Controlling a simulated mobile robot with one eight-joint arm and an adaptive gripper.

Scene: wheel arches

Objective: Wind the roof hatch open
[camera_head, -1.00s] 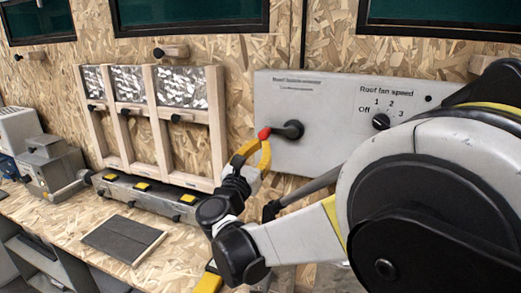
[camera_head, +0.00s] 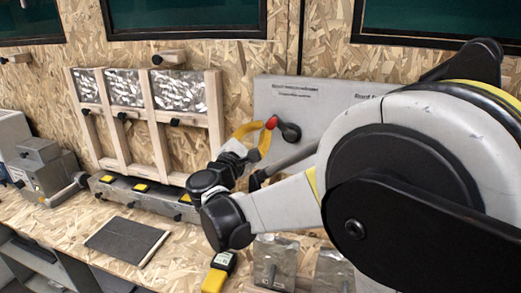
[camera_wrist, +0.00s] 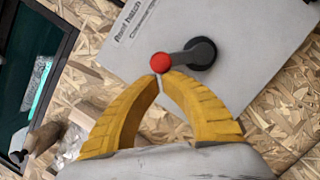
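The hatch crank is a dark arm and hub (camera_head: 290,132) with a red knob (camera_head: 271,122), on a light grey wall panel (camera_head: 330,105). In the wrist view the red knob (camera_wrist: 160,62) lies left of the dark hub (camera_wrist: 201,52), below print reading "Roof hatch". My gripper (camera_head: 267,127) has two yellow fingers drawn together at the knob; in the wrist view its fingertips (camera_wrist: 158,77) nearly meet at the knob's near edge. It looks shut on the knob, though the exact contact is hidden. The hatch itself is not identifiable in these views.
My arm hides the panel's right part. Below the panel lie a yellow-and-black device (camera_head: 217,272) and grey plates (camera_head: 274,262). A wooden frame (camera_head: 155,120) with foil panes stands left, above a grey rail (camera_head: 145,200). A dark mat (camera_head: 124,241) lies on the bench.

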